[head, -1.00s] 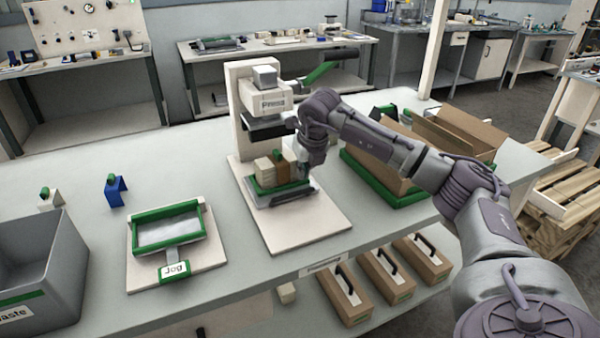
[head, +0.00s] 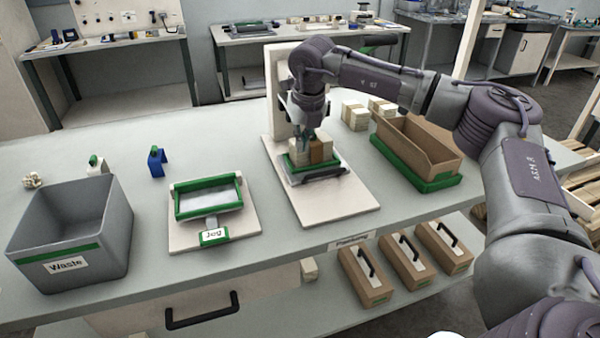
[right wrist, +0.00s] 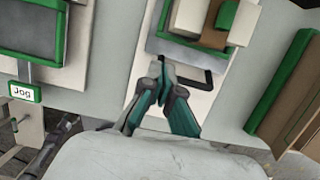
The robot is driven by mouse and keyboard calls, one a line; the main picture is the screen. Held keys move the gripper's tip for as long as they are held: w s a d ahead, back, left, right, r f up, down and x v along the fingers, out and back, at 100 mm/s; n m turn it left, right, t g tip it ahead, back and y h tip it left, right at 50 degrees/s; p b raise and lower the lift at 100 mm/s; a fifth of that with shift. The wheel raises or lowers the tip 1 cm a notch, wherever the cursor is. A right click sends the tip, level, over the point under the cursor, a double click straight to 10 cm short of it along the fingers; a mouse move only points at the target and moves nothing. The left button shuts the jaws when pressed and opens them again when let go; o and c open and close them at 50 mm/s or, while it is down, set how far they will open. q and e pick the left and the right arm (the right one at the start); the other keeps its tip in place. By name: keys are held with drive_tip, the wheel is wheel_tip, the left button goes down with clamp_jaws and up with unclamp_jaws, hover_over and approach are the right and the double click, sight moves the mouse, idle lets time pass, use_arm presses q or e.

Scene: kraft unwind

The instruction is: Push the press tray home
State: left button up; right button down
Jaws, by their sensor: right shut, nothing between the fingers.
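The press tray (head: 334,175) has a green frame and a dark front edge with a handle. It sits on the white base plate (head: 340,205) of the press (head: 280,80), which my right arm partly hides. Tan and brown blocks (head: 321,150) stand on the tray. My right gripper (head: 308,132) points down at the blocks in the head view; its tips are partly hidden. In the right wrist view its teal fingers (right wrist: 163,72) are shut and empty, beside the tray's dark handle (right wrist: 208,80). I cannot tell if they touch it. My left gripper is not in view.
The jog fixture (head: 208,215) and grey waste bin (head: 75,235) stand to the left. A brown open box with a green base (head: 425,150) stands to the right, with pale blocks (head: 355,115) behind it. Handled boxes (head: 365,280) lie on the lower shelf.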

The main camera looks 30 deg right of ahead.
sight(298, 176)
drive_tip(key=p+x, duration=0.1)
drive_tip(key=x, duration=0.9)
drive_tip(key=shift+d, duration=0.1)
